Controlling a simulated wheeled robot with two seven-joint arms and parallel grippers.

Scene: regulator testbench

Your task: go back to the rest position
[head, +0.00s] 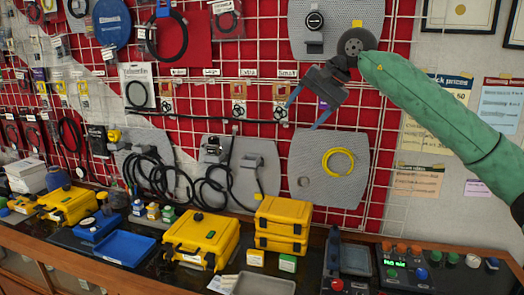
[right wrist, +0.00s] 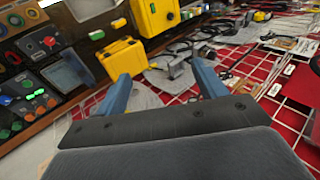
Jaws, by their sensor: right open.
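My right arm, in a green sleeve, comes in from the right in the head view. Its gripper (head: 306,110) is held up in front of the wire-grid wall, pointing down and left. The two blue fingers are spread wide with nothing between them. In the right wrist view the same gripper (right wrist: 163,76) shows both blue fingers apart and empty. My left gripper shows in neither view.
Yellow cases (head: 202,238) and a stack of yellow cases (head: 281,224) stand on the bench below. A blue tray (head: 126,248) lies left. A control panel (head: 405,268) is at right. Grey boards and hoses hang on the red wall. Space around the gripper looks free.

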